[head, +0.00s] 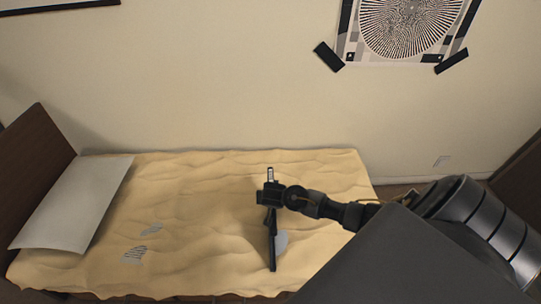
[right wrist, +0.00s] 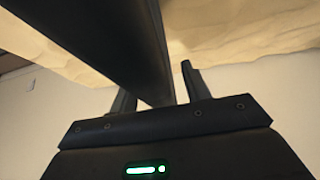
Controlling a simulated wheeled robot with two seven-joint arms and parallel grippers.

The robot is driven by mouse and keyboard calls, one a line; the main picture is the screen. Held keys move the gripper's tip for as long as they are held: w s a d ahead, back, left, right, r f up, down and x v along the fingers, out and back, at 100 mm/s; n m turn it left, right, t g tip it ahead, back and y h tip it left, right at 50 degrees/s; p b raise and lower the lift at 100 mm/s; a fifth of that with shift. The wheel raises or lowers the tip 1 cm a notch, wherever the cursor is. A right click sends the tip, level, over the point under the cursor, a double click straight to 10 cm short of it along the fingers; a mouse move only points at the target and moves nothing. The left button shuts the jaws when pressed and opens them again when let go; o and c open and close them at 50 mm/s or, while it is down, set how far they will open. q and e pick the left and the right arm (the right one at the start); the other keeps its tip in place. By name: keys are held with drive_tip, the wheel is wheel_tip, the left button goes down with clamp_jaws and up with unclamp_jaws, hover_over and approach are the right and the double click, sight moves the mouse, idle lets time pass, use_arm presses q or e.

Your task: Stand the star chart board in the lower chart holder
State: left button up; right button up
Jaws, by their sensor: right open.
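A round black-and-white star pattern on a chart (head: 408,25) hangs on the back wall at the upper right, with dark strips at its lower corners; the frame's top edge cuts it off. My right gripper (head: 268,205) is over the bed, and its open fingers show in the right wrist view (right wrist: 157,88). A long dark bar (head: 272,245) hangs down below the hand. In the right wrist view a dark bar (right wrist: 105,35) runs from the upper left to between the fingers; I cannot tell whether they touch it. I cannot make out a lower chart holder. My left gripper is out of view.
A bed with a rumpled tan cover (head: 200,220) fills the lower middle. The bare wall (head: 220,80) is clear between bed and chart. My right arm covers the lower right.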

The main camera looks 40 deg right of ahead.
clamp_jaws()
idle(0.3)
